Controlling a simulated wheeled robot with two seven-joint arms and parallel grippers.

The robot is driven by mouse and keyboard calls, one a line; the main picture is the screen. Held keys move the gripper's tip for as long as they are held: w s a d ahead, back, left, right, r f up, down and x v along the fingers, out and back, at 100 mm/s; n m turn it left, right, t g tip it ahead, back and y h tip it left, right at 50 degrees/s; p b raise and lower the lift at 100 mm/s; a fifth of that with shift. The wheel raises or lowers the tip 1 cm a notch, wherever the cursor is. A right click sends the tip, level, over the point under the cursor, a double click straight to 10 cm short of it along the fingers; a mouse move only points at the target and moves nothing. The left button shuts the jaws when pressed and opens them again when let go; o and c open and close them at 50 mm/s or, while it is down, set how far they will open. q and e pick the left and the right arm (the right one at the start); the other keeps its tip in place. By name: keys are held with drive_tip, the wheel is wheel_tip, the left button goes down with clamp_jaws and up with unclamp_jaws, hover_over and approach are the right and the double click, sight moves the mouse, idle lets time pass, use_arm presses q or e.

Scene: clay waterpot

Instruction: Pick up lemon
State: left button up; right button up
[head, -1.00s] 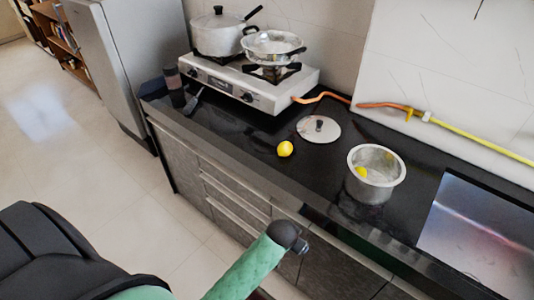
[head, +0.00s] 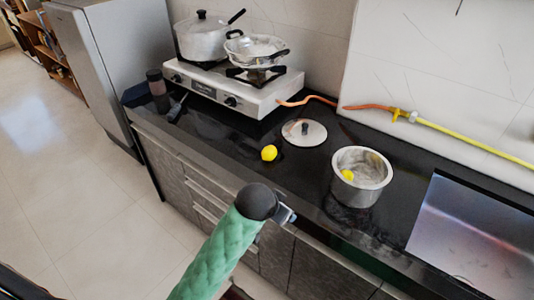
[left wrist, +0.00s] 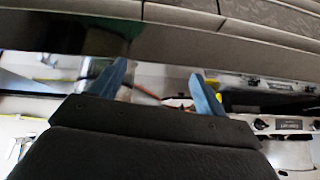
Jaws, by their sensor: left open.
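My left gripper (head: 286,214) is at the end of the green arm, in front of the counter edge and apart from the lemon. In the left wrist view the gripper (left wrist: 153,72) has its two blue fingers spread with nothing held. My right gripper is not in view.
A metal pot (head: 359,190) with a yellow item inside stands right of the lemon. The lid (head: 304,132) lies behind the lemon. A gas stove (head: 235,91) with pans is at the back left, a sink (head: 470,235) at the right.

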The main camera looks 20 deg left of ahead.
use_arm(q)
drive_tip(key=w+d+r+m+p, duration=0.1)
drive_tip(key=w+d+r+p, duration=0.1)
drive_tip(key=w+r, duration=0.45)
drive_tip(key=n+g+y+p, duration=0.2)
drive_tip(key=n+g+p, duration=0.2)
drive_tip(key=n+g, duration=0.25)
hover_over(269, 148)
drive_tip(key=shift+w+d+f+m+g, duration=0.15)
drive_tip(key=shift+w+f+m+g, duration=0.1)
drive_tip(key=shift+f+m, duration=0.2)
drive_tip(key=shift+f+p, duration=0.5)
drive_tip(key=shift+f, duration=0.8)
drive_tip(key=f, duration=0.1)
drive_tip(key=f+p, duration=0.2)
drive_tip(key=shift+s+f, duration=0.25)
drive_tip(key=shift+f, duration=0.8)
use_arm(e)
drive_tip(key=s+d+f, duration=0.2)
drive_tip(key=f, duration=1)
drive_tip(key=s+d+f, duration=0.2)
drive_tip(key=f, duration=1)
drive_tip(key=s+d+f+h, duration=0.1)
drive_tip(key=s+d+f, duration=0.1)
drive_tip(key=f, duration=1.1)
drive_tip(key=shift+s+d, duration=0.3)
